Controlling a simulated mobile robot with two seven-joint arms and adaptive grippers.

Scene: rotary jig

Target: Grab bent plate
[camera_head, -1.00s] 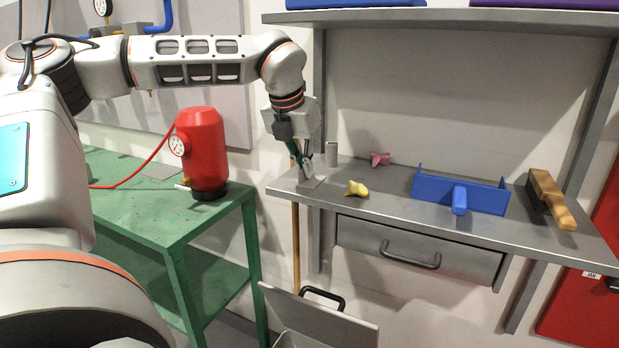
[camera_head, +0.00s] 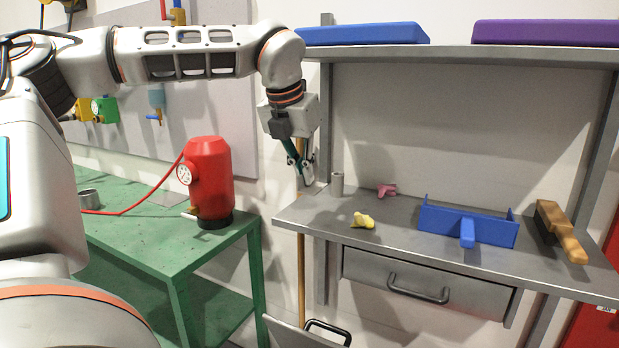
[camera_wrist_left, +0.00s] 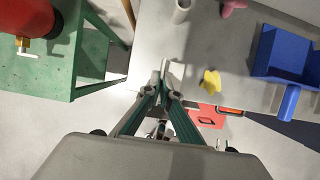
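My left gripper (camera_head: 304,176) hangs just above the left end of the grey metal shelf table (camera_head: 400,225), pointing down. In the left wrist view its fingertips (camera_wrist_left: 166,92) are close together on a thin, light grey piece, the bent plate (camera_wrist_left: 172,73), seen nearly edge-on. In the head view the plate (camera_head: 308,174) is small and mostly merged with the fingertips, so its bend is hard to see. It appears clear of the tabletop. My right gripper is in neither view.
On the table are a grey cylinder (camera_head: 337,184), a pink piece (camera_head: 386,190), a yellow piece (camera_head: 363,220), a blue dustpan (camera_head: 467,224) and a wooden brush (camera_head: 560,230). A green bench (camera_head: 150,255) with a red tank (camera_head: 209,180) stands left. An upper shelf (camera_head: 450,55) overhangs the table.

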